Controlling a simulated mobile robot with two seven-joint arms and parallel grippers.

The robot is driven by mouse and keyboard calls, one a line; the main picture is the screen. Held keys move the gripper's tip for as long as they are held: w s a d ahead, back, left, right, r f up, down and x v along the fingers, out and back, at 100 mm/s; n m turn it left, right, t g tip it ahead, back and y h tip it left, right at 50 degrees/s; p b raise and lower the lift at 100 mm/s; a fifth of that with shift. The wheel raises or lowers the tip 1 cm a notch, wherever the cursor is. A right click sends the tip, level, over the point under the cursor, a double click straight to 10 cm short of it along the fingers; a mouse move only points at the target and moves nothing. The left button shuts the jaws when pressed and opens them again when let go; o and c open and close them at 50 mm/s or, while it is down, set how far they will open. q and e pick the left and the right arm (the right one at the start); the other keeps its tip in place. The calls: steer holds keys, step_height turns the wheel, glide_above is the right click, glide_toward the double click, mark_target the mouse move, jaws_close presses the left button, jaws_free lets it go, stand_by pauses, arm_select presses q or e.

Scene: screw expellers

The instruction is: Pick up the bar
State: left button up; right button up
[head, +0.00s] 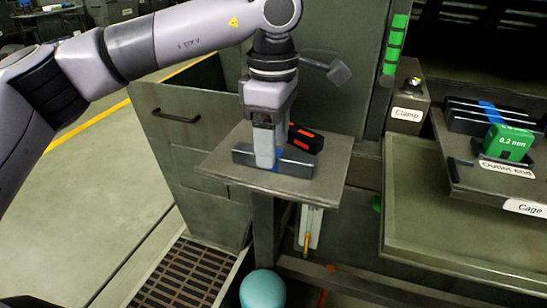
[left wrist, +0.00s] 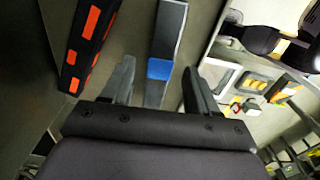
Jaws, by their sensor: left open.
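The bar (head: 296,167) is a long grey piece with a blue band around its middle. It lies on a small square shelf (head: 222,170) in the head view. My left gripper (head: 266,162) points down over the bar's middle and hides part of it. In the left wrist view the bar (left wrist: 171,30) runs between the two spread fingers of my left gripper (left wrist: 160,88), with its blue band near the fingertips. A gap shows on each side of the bar. Whether the fingertips reach down beside it I cannot tell. My right gripper is not in view.
A black and orange object (head: 306,138) lies on the shelf just behind the bar; it also shows in the left wrist view (left wrist: 88,40). To the right stand a box labelled Clamp (head: 408,100) and a bench with several dark bars and a green 0.2 mm tag (head: 508,143).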

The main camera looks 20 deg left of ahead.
arm_select(q)
steer(key=shift+f, duration=0.65)
jaws_close()
steer(key=shift+r, duration=0.1)
step_height(320, 180, up, 20)
steer(key=p, duration=0.4)
